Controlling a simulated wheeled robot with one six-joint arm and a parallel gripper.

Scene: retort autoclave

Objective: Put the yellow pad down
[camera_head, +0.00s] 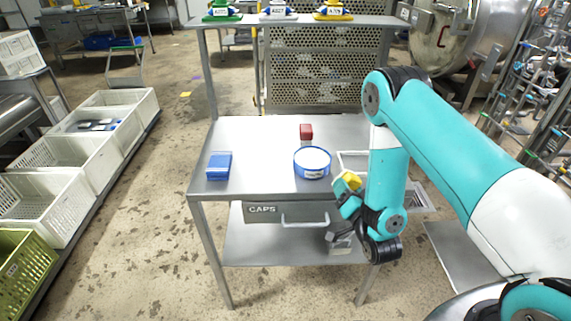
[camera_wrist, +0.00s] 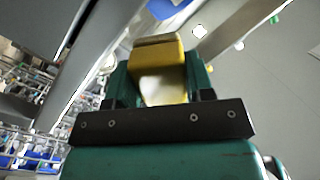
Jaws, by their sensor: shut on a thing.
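The yellow pad (camera_head: 350,179) is held at the end of my arm, near the front right part of the steel table (camera_head: 262,133). My gripper (camera_head: 346,187) is shut on it. In the wrist view the yellow pad (camera_wrist: 158,72) sits between the two teal fingers of my gripper (camera_wrist: 160,85), with a pale patch on its near face. From the head view I cannot tell the exact gap between the pad and the table.
A drawer marked CAPS (camera_head: 290,213) is below. A shelf (camera_head: 290,21) holds several coloured items.

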